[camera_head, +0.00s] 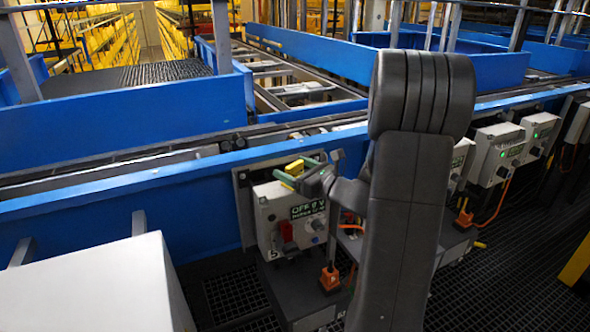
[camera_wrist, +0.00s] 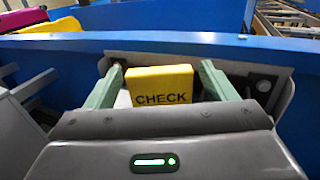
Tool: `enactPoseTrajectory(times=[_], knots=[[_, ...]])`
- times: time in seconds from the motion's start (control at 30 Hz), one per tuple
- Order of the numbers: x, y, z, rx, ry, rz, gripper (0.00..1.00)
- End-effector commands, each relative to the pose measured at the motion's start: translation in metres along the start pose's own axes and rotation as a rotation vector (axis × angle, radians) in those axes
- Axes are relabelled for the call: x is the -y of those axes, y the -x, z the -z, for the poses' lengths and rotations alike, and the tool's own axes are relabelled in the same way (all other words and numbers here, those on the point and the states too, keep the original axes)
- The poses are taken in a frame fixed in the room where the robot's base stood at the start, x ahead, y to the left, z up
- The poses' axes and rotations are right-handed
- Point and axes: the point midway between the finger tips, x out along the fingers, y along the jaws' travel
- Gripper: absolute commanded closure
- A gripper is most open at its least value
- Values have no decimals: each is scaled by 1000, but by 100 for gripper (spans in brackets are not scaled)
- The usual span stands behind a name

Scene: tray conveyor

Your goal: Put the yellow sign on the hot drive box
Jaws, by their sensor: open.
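The yellow sign (camera_wrist: 160,84), marked CHECK, stands upright on or just above the top of the nearest drive box (camera_head: 272,212). Its yellow edge also shows in the head view (camera_head: 294,168). My gripper (camera_wrist: 163,75) has its two green fingers apart, one on each side of the sign, with visible gaps. In the head view my gripper (camera_head: 301,170) is at the top of that box. The box is light grey, with a display that seems to read OFF 0 V, a red switch and a knob. Whether the sign rests fully on the box is hidden.
More drive boxes with green lights stand to the right, including one (camera_head: 497,153) and another (camera_head: 541,134). A blue conveyor rail (camera_head: 190,210) runs behind the boxes. A white block (camera_head: 90,290) is at the front left. A pink item (camera_wrist: 22,18) shows at the wrist view's upper left.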

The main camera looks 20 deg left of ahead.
Motion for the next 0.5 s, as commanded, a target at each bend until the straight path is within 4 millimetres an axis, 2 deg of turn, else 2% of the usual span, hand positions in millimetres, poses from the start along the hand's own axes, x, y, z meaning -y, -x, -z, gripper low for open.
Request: enactPoseTrajectory(times=[0.03,0.07,0.5], knots=[[0,0,-6,0,1,0,22],[1,6,-2,0,1,2,22],[1,94,-2,0,1,5,22]])
